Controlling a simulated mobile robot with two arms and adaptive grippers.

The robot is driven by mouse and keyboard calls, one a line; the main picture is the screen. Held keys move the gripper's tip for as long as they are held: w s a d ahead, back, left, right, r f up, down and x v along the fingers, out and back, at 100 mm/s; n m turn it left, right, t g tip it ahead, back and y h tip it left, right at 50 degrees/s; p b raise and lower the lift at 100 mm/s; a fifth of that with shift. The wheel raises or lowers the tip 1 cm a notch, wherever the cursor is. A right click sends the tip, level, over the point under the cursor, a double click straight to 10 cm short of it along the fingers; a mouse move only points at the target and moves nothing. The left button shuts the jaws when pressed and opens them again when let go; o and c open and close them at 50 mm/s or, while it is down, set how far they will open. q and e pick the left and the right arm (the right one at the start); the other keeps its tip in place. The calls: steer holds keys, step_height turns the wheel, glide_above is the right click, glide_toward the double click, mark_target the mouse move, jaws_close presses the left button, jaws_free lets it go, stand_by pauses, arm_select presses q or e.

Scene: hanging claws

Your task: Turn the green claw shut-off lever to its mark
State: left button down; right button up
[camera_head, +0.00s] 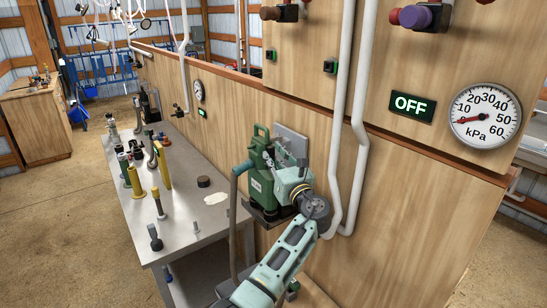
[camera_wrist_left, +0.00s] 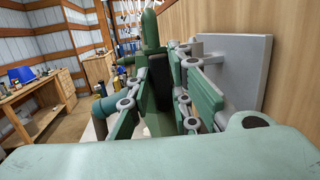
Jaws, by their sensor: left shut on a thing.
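My left gripper (camera_head: 283,160) is at the green claw unit (camera_head: 262,185), in front of a grey plate on the wooden wall. In the left wrist view its fingers (camera_wrist_left: 158,100) stand on both sides of a dark green upright part (camera_wrist_left: 151,40). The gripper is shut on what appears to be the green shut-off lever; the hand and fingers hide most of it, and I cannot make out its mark. The right gripper is not in view.
A metal bench (camera_head: 185,205) with several upright fittings and a dark puck (camera_head: 203,181) stands left of the unit. White pipes (camera_head: 350,130) run down the wall to its right. A gauge (camera_head: 485,116) reads near zero beside an OFF sign (camera_head: 412,104).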

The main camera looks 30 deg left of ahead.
arm_select(q)
steer(key=c, duration=1.8)
jaws_free()
steer(key=shift+o, duration=0.2)
steer(key=v, duration=1.2)
